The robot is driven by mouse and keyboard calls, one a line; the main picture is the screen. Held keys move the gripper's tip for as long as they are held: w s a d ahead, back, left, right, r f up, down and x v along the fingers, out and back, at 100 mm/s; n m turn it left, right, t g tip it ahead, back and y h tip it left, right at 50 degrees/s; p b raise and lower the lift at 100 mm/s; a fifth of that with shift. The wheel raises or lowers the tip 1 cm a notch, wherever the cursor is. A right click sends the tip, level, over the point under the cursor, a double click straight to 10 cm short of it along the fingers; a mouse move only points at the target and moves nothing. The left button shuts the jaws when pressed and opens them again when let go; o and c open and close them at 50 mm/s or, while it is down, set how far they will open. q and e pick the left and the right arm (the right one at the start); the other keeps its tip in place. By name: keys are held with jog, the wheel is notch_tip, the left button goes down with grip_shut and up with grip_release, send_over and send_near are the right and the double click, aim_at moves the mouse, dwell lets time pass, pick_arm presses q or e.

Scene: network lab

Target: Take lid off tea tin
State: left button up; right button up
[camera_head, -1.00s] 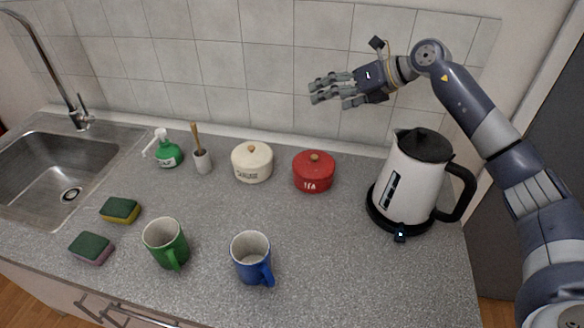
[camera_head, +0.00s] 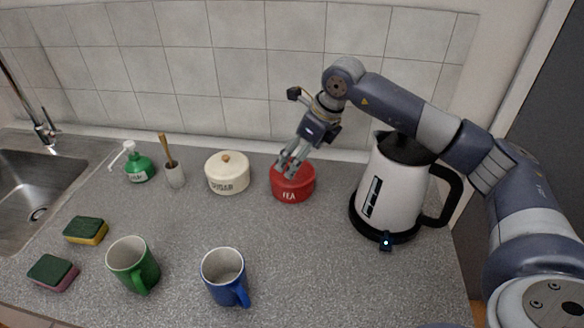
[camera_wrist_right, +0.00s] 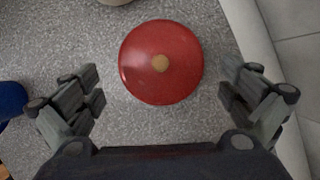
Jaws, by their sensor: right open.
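The red tea tin (camera_head: 291,187), marked TEA, stands on the grey counter near the back wall. Its red lid (camera_wrist_right: 140,75) with a round wooden knob (camera_wrist_right: 160,63) is on it, seen from above in the right wrist view. My right gripper (camera_head: 290,166) points down just above the tin and hides part of the lid in the head view. In the right wrist view my right gripper (camera_wrist_right: 162,90) is open, its fingers apart on either side with the lid ahead between them, not visibly touching. My left gripper is not in view.
A cream sugar tin (camera_head: 228,175) stands just left of the tea tin. A white kettle (camera_head: 392,190) stands to the right, under my right arm. Green mug (camera_head: 133,264) and blue mug (camera_head: 224,275) stand in front. The counter between them is clear.

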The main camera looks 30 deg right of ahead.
jog(key=x, duration=0.3)
jog(key=shift+f+p, duration=0.15)
jog(key=shift+p, duration=0.2)
jog(key=shift+c, duration=0.2)
